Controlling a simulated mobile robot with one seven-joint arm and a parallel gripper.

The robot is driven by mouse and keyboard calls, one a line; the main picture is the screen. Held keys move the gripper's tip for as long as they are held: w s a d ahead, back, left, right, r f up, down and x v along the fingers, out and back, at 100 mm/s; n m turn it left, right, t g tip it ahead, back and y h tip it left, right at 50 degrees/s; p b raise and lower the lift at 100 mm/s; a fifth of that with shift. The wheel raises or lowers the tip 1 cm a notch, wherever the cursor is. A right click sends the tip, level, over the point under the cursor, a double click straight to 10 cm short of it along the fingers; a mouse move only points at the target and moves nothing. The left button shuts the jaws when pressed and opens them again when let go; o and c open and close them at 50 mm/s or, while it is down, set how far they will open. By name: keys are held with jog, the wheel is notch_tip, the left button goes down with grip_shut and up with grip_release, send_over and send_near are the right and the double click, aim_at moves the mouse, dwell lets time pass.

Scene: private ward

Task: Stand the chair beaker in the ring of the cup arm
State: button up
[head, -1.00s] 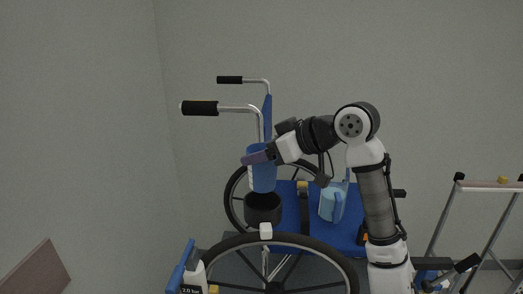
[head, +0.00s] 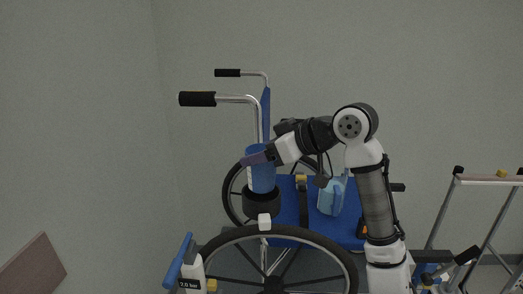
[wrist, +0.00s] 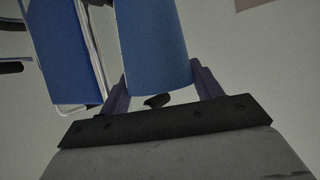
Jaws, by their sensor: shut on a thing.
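The blue chair beaker (head: 262,175) is upright in my gripper (head: 256,158), whose purple fingers close on its upper part. The wrist view shows the beaker (wrist: 153,45) between the two fingers (wrist: 162,88). The black ring of the cup arm (head: 262,203) is at the near side of the wheelchair, directly under the beaker. The beaker's lower end meets the ring's top in the head view. I cannot tell how far it is inside, because the ring's front wall may hide its bottom.
The wheelchair's near wheel (head: 275,236) and push handles (head: 198,99) are close to the arm. A light blue jug (head: 331,198) and a dark strap (head: 302,200) are on the blue seat. A walking frame (head: 487,181) stands at the right.

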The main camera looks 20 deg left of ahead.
aim_at(263, 175)
jog(key=shift+f, duration=0.2)
dwell(0.3)
jog(key=shift+f+b, duration=1.5)
jog(key=shift+f, duration=0.8)
jog(key=shift+f, duration=0.3)
jog(key=o, duration=1.1)
jog(key=shift+c, duration=0.2)
jog(key=shift+d, duration=0.1)
jog(key=b+v, duration=0.2)
jog(key=v, duration=1.1)
jog(key=shift+d, duration=0.25)
jog(key=shift+r, duration=0.15)
